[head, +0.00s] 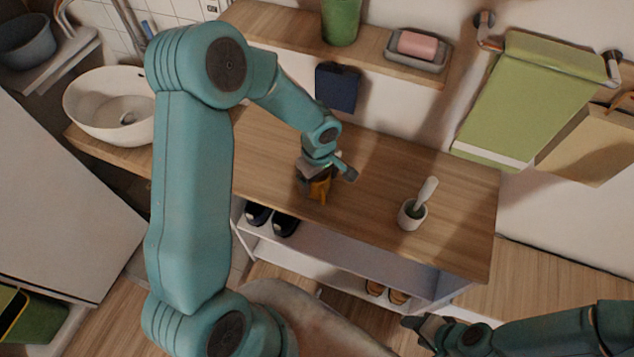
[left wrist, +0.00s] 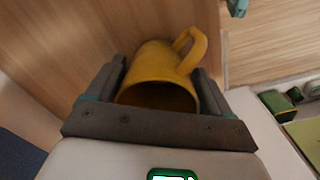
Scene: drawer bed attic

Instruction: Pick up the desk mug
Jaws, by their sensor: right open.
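The desk mug is yellow with a loop handle. In the left wrist view the mug (left wrist: 160,72) sits between the two dark fingers of my left gripper (left wrist: 160,95), its open rim facing the camera. The fingers lie against both its sides. In the head view the mug (head: 320,189) shows just below my left gripper (head: 314,175), over the wooden counter and partly hidden by it. I cannot tell whether it touches the counter. My right gripper (head: 420,328) is open and empty at the bottom right, well away from the mug.
The wooden counter (head: 400,165) carries a white basin (head: 110,105) at left and a white holder with a brush (head: 412,213) at right. Above it is a shelf with a green cup (head: 341,22) and a soap dish (head: 416,50). Shoes (head: 285,224) stand below.

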